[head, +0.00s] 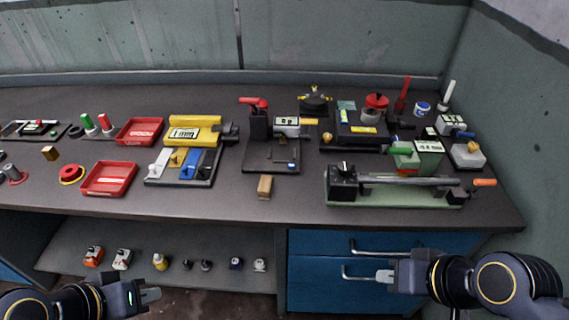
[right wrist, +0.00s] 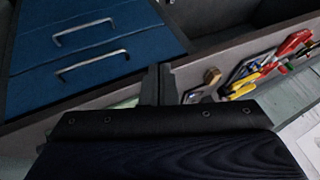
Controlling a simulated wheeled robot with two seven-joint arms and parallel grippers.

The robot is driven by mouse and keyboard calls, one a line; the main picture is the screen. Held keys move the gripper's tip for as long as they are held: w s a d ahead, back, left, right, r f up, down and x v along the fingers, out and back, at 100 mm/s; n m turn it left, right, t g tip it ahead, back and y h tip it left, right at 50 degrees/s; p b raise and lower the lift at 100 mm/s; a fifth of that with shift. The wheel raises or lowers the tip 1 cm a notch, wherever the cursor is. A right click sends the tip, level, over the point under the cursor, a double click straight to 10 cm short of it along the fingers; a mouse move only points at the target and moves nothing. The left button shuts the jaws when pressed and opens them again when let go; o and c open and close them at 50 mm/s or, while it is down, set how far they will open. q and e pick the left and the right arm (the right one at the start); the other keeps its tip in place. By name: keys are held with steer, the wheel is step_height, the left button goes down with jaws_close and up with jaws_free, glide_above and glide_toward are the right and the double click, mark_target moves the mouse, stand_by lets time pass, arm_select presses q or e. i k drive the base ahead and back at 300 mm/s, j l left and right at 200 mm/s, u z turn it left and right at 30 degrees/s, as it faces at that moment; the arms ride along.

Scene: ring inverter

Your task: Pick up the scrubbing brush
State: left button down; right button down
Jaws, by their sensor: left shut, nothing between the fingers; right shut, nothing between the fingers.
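I cannot pick out a scrubbing brush for certain. A small tan wooden block (head: 264,187) lies at the front edge of the bench, below the dark press fixture; it may be the brush, but its bristles cannot be made out. A similar small brown block (head: 50,153) lies at the left. My left gripper (head: 150,294) is shut and empty, low at the left in front of the bench. My right gripper (head: 385,276) is shut and empty, in front of the blue drawers. Its fingers also show close together in the right wrist view (right wrist: 159,86).
The bench (head: 225,205) holds two red trays (head: 108,190), a yellow fixture (head: 195,128), a press fixture (head: 270,155) and a green-based clamp device (head: 395,200). Blue drawers (head: 325,245) with projecting handles stand below. Small items line the lower shelf (head: 215,245).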

mark_target(266, 186)
steer(key=l+u, duration=0.15)
steer(key=u, duration=1.7)
steer(key=k+l+u, duration=0.1)
steer(key=l, duration=0.2)
steer(key=k+l+u, duration=0.15)
steer(key=l, duration=0.2)
steer(key=k+l+u, duration=0.1)
steer(key=l, duration=0.2)
